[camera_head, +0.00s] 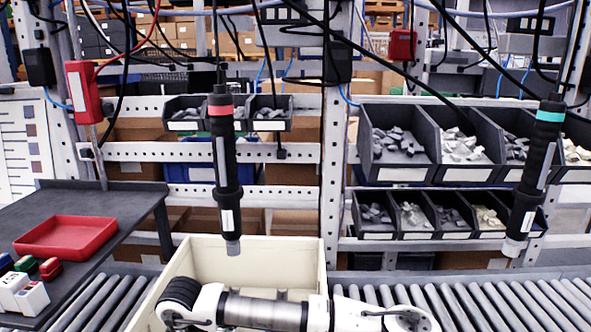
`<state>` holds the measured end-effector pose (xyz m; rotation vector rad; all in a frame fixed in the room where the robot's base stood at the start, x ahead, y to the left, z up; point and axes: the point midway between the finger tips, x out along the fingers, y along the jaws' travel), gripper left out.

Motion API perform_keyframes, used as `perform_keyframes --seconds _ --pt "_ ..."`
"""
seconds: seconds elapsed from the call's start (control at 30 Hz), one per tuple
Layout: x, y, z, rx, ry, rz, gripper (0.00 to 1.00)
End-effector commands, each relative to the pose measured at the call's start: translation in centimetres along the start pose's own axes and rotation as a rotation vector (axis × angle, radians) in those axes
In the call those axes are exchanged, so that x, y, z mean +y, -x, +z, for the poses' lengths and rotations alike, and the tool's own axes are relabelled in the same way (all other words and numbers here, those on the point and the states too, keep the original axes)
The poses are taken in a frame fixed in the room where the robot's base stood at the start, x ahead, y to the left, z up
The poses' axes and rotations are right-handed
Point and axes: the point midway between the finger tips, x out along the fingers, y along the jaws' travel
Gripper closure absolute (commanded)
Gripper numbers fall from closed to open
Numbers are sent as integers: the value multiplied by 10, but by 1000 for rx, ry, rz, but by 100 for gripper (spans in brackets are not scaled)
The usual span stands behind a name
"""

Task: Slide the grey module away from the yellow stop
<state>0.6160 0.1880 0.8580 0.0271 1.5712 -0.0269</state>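I cannot make out a grey module or a yellow stop in the head view. Parts of my own arm, white with dark bands, lie across the bottom of the picture in front of a cream box (250,248). The arm hides the box's lower front and much of its inside. Small pale shapes show low inside the box, too covered to name. My gripper's fingers do not show.
Two black screwdrivers hang on cables, one with a red band (224,170) over the box, one with a teal band (536,170) at right. A roller conveyor (480,305) runs along the front. A dark side table (125,205) holds a red tray (66,252). Parts bins (398,175) stand behind.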

Motion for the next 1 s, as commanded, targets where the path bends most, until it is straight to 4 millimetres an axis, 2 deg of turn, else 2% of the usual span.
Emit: perform_keyframes --seconds 1.0 --pt "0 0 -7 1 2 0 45"
